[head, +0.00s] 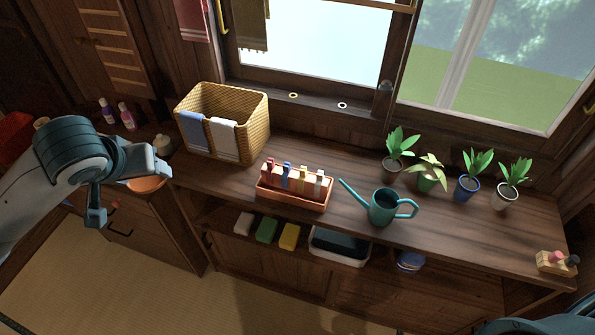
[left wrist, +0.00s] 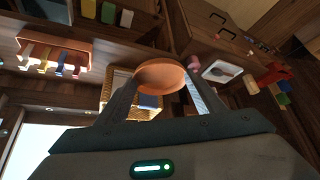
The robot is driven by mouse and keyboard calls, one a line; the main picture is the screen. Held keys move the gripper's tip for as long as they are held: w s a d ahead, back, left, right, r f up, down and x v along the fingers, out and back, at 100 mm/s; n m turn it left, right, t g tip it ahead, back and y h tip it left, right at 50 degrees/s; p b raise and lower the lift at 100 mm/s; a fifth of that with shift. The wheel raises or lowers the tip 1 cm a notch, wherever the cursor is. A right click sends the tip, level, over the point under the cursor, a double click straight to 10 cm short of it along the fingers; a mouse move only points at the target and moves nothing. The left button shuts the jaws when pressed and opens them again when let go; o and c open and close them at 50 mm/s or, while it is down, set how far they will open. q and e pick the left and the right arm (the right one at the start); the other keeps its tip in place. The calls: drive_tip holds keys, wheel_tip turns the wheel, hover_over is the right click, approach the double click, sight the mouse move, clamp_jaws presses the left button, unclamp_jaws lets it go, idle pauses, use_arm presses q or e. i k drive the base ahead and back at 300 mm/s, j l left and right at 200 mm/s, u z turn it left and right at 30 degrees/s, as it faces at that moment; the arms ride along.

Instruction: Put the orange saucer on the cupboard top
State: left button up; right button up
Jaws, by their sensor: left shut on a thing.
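The orange saucer (head: 147,184) is held by my left gripper (head: 128,190), at the left of the head view over the low drawer unit. In the left wrist view the saucer (left wrist: 160,77) sits between the two fingertips of the shut gripper (left wrist: 162,90), tilted in that picture. The finger and the arm hide part of it in the head view. The long wooden cupboard has a broad top (head: 310,150) under the window, right of the gripper. My right gripper is out of view; only a bit of my right arm shows at the bottom right corner.
On the long top stand a wicker basket (head: 240,140) with cloths, a peg tray (head: 290,195), a teal watering can (head: 383,207), several potted plants (head: 467,185) and a small wooden block (head: 555,262). Bottles (head: 127,115) stand at the left. Top between can and block looks clear.

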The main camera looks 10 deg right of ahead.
sight(436, 226)
drive_tip(key=l+z, duration=0.35)
drive_tip(key=i+l+z, duration=0.2)
drive_tip(key=l+z, duration=0.15)
drive_tip(key=i+l+z, duration=0.15)
drive_tip(key=l+z, duration=0.2)
